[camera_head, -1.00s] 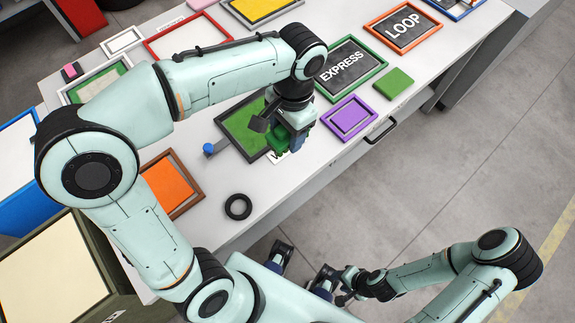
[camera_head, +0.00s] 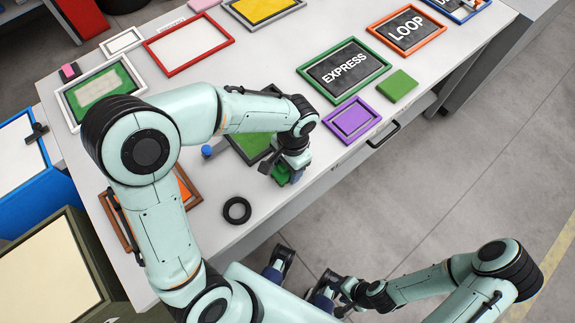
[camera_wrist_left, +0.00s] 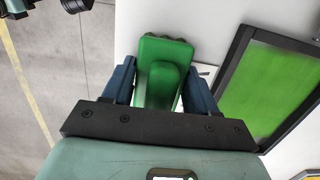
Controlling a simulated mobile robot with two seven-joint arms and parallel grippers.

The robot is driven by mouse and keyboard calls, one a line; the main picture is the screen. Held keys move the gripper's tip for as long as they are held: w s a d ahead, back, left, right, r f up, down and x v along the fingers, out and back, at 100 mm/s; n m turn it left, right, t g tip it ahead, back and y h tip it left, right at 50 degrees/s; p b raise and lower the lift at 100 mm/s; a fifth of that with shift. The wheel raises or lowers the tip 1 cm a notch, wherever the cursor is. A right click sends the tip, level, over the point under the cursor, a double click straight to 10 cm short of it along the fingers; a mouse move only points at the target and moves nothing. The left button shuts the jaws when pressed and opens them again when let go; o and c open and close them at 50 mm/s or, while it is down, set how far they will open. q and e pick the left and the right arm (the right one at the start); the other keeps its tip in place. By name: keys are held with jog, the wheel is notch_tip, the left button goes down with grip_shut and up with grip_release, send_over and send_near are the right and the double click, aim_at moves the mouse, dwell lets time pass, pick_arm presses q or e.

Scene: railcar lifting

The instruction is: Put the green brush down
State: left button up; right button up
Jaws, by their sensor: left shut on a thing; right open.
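My left gripper (camera_head: 290,178) is shut on the green brush (camera_head: 281,174), close to the front edge of the white table (camera_head: 300,211). In the left wrist view the green brush (camera_wrist_left: 163,50) sits between the two blue fingers of the left gripper (camera_wrist_left: 160,88). The brush appears close to the tabletop; I cannot tell whether it touches. A dark-framed green panel (camera_wrist_left: 268,85) lies beside it and is partly hidden by my arm in the head view (camera_head: 252,147). My right gripper (camera_head: 300,275) is open and empty, off the table over the floor.
A black ring (camera_head: 237,210) lies near the front edge. A purple frame (camera_head: 352,119), a green block (camera_head: 396,86) and the EXPRESS board (camera_head: 344,71) lie to the right. A blue knob (camera_head: 207,151) is left of the dark-framed panel. The tabletop between ring and brush is bare.

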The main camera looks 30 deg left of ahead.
pick_arm(q)
jog(key=shift+f, duration=0.2)
jog(key=o, duration=0.9)
jog(key=shift+o, duration=0.2)
jog(key=shift+r, duration=0.1)
jog(key=shift+r, duration=0.45)
jog(key=r, duration=0.3)
jog(key=w+r+p, duration=0.1)
jog(key=r, duration=0.3)
jog(key=r+p, duration=0.1)
jog(key=r, duration=0.3)
jog(key=shift+w+d+r, duration=0.15)
jog(key=shift+d+r, duration=0.05)
jog(key=shift+d, duration=0.1)
